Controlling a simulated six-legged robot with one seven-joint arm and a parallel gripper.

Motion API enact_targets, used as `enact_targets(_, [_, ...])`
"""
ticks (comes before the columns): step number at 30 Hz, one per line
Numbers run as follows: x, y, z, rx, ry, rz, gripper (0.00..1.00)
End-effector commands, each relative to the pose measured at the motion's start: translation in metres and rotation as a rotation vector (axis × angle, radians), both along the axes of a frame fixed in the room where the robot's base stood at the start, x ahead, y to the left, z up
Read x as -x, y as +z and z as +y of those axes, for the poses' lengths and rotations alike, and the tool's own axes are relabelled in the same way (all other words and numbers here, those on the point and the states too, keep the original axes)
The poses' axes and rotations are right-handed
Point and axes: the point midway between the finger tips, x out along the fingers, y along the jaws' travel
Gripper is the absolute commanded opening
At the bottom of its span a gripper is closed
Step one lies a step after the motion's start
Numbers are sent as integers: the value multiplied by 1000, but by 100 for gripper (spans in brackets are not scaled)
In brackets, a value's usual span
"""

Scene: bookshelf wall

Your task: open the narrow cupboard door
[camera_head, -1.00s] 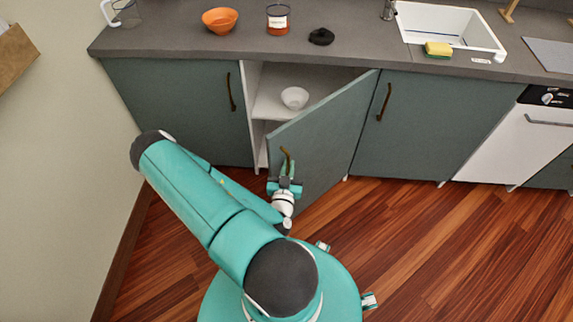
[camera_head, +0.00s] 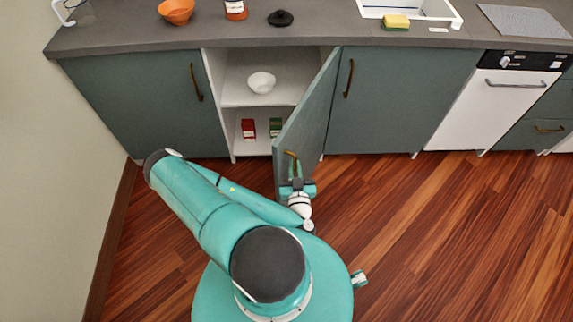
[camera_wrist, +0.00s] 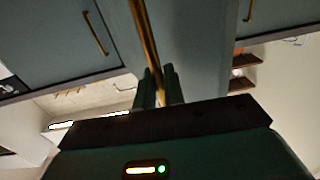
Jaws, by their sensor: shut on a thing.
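The narrow cupboard door (camera_head: 312,118) is grey-green and stands wide open, swung out toward me on its right-hand edge. Its brass handle (camera_head: 291,160) is near the door's free edge; the handle also shows in the wrist view (camera_wrist: 145,45). My gripper (camera_head: 297,183) is shut on the handle, with its two fingers (camera_wrist: 158,88) on either side of the bar in the wrist view. The open cupboard (camera_head: 226,82) shows white shelves. A white bowl (camera_head: 262,82) is on the upper shelf, and a red box (camera_head: 248,129) and a green box (camera_head: 275,127) stand on the lower one.
Closed doors flank the opening, left (camera_head: 145,105) and right (camera_head: 400,100). The counter (camera_head: 340,32) above holds an orange bowl (camera_head: 176,11), a jar (camera_head: 236,9), a black item (camera_head: 281,18) and a sponge (camera_head: 396,22). The wooden floor (camera_head: 430,220) at right is clear.

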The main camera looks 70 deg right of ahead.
Motion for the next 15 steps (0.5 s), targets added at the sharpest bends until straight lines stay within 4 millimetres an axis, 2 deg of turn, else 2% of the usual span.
enact_targets(5, [9, 0, 1, 1, 19, 3, 0])
enact_targets(15, [12, 1, 1, 2, 24, 0, 0])
